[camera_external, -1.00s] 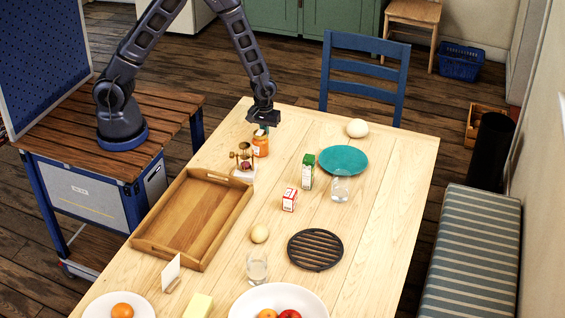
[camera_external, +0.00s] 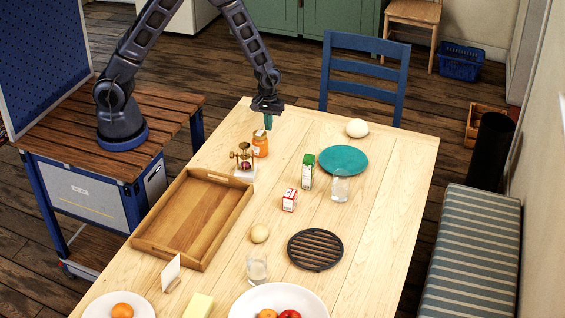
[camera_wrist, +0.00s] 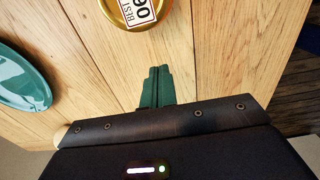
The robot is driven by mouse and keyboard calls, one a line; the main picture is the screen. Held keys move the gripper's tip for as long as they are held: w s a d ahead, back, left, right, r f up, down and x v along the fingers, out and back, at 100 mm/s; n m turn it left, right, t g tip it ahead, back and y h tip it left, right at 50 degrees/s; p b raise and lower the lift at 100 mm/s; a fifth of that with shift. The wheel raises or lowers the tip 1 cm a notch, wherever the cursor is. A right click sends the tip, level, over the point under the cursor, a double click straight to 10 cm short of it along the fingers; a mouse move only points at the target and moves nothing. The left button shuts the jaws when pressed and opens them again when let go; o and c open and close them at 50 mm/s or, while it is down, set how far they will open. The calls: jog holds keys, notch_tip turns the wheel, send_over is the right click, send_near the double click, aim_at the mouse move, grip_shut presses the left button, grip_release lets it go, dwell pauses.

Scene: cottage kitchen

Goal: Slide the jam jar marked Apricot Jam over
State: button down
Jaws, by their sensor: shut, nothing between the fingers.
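The apricot jam jar (camera_external: 260,144) stands upright on the far part of the wooden table, an orange jar with a pale label. In the wrist view a gold lid with a white "BEST" sticker (camera_wrist: 139,10), probably this jar's, is partly cut off at the top edge. My gripper (camera_external: 268,124) has green fingers, shut and empty, pointing down just behind and to the right of the jar. In the wrist view the shut fingertips (camera_wrist: 157,72) are a short gap from the lid. The jar's name cannot be read here.
A brass scale (camera_external: 243,158) stands close to the jar's near left. The wooden tray (camera_external: 196,215) lies nearer.

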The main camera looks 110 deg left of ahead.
jog(key=s+d+r+m+t, duration=0.1)
jog(key=s+d+r+m, duration=0.15)
jog(key=d+r, duration=0.45)
jog(key=s+d+r+m+t, duration=0.1)
jog(key=s+d+r+m, duration=0.15)
jog(key=r, duration=0.95)
jog(key=s+d+r+m, duration=0.1)
jog(key=d+r+m, duration=0.4)
jog(key=r, duration=0.4)
jog(key=s+d+r+m+t, duration=0.1)
jog(key=s+d+r+m, duration=0.3)
jog(key=s, duration=0.5)
jog(key=s+d+r+m+t, duration=0.1)
jog(key=s+d+r+m, duration=0.3)
jog(key=s, duration=0.5)
jog(key=d+r, duration=0.2)
jog(key=d, duration=0.1)
jog(key=shift+d+t, duration=0.3)
